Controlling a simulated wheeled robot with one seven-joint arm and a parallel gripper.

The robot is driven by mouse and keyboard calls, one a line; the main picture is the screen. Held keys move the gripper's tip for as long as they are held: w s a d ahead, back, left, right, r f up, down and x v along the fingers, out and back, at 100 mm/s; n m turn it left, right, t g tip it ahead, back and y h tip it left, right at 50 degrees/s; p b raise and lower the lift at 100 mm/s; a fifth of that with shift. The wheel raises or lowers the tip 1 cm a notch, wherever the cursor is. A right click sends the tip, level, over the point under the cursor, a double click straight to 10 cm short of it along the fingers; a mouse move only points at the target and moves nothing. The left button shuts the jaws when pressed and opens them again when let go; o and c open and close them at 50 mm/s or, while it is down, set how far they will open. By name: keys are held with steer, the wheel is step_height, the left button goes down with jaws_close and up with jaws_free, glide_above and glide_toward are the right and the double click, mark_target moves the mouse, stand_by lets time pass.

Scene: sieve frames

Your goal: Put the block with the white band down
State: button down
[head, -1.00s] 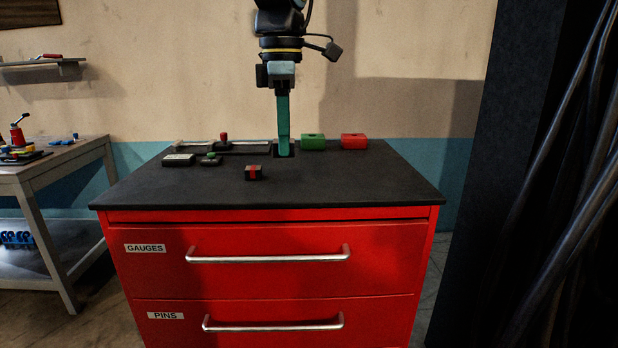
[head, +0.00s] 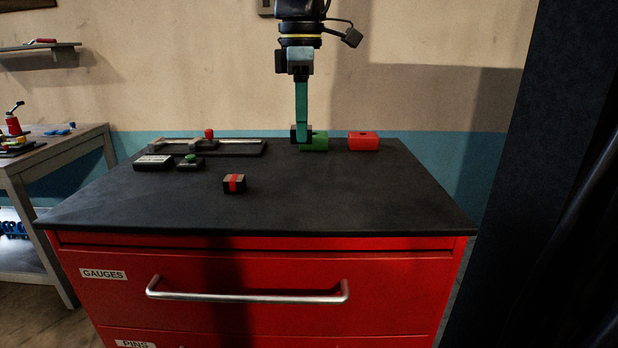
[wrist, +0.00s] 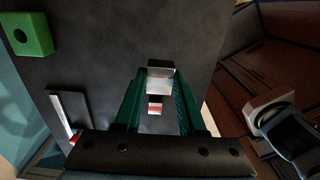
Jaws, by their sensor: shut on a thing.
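My gripper (head: 301,132) points down over the back of the black cabinet top, its long green fingers shut on a small dark block (head: 294,134). In the wrist view the gripper (wrist: 160,85) holds this block between its fingertips, and a pale whitish face (wrist: 160,83) shows, fitting the white band. In the head view the block is just left of and partly overlaps the green box (head: 318,142). I cannot tell whether its underside touches the top. A dark block with a red band (head: 234,183) stands nearer the front.
A red box (head: 363,141) stands right of the green one. The front and right of the top are clear.

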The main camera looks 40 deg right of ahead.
mark_target(303, 190)
step_height(303, 190, down, 9)
steer(key=shift+f+p, duration=0.2)
steer(key=shift+p, duration=0.8)
steer(key=shift+f, duration=0.1)
steer(key=c, duration=0.5)
jaws_free()
step_height(303, 190, up, 12)
steer(key=shift+r+b, duration=0.1)
steer(key=shift+b, duration=0.9)
